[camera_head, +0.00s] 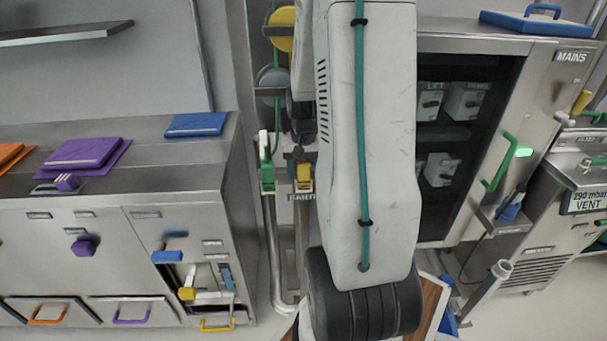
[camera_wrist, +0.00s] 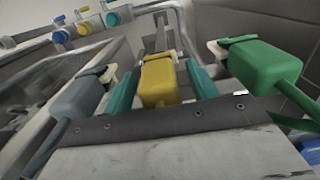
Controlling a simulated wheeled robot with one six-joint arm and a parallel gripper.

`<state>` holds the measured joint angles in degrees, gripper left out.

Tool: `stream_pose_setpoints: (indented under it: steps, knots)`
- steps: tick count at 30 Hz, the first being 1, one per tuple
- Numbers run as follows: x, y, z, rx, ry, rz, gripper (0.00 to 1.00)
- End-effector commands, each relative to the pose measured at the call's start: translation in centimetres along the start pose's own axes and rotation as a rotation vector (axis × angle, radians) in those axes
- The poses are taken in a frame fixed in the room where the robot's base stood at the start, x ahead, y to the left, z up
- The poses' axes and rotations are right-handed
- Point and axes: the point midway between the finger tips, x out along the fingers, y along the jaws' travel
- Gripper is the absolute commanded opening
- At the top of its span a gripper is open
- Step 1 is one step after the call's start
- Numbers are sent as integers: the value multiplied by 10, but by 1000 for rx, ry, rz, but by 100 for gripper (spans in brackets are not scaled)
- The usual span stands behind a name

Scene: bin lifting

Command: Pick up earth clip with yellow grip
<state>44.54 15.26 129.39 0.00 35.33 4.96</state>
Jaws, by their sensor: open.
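The clip with the yellow grip (camera_wrist: 158,82) is in the middle of the wrist view, with its metal end pointing away from me. My gripper (camera_wrist: 161,76) is open, with one teal finger on each side of the yellow grip. The fingers look close to its sides; I cannot tell whether they touch it. In the head view a yellow grip (camera_head: 304,178) shows just left of my arm, above a partly readable label. My gripper's fingertips cannot be made out there.
A green-gripped clip (camera_wrist: 265,65) sits close on the right in the wrist view, and a grey-gripped one (camera_wrist: 78,100) on the left. In the head view, pipes run down beside the yellow grip, between the left counter (camera_head: 130,205) and the MAINS cabinet (camera_head: 570,75).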

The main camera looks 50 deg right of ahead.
Motion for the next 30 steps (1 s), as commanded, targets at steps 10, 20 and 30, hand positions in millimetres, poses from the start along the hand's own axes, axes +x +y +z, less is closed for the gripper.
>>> stream_pose_setpoints:
  steps: [10, 20, 30]
  knots:
    - [0, 0, 0, 0, 0, 0, 5]
    - [-3, 0, 0, 0, 2, 0, 2]
    - [-38, -2, 7, -9, 0, 0, 2]
